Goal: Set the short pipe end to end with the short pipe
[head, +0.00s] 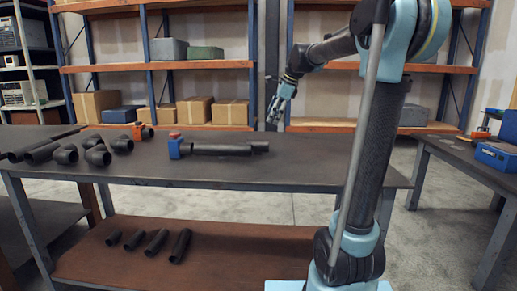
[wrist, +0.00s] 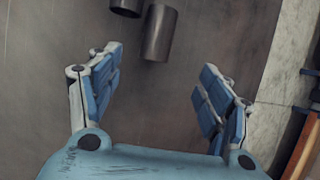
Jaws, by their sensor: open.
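My gripper (head: 275,112) is open and empty, above the table near its back edge. In the wrist view its fingers (wrist: 160,62) are spread wide. A short dark pipe (wrist: 159,33) lies ahead of the fingertips, between their lines. The end of a second dark pipe (wrist: 126,7) shows at the top edge, left of it and cut off by the frame. In the head view a short pipe (head: 261,147) lies at the right end of a longer-looking dark pipe (head: 221,150); I cannot tell whether they touch. The latter's left end is at a blue clamp (head: 178,148).
Dark elbows (head: 97,154) and pipes (head: 42,153) lie on the table's left, with an orange clamp (head: 143,131) behind. Several pipes (head: 180,246) lie on the lower shelf. The tabletop's (head: 320,160) right part is clear. A second bench (head: 455,152) stands right.

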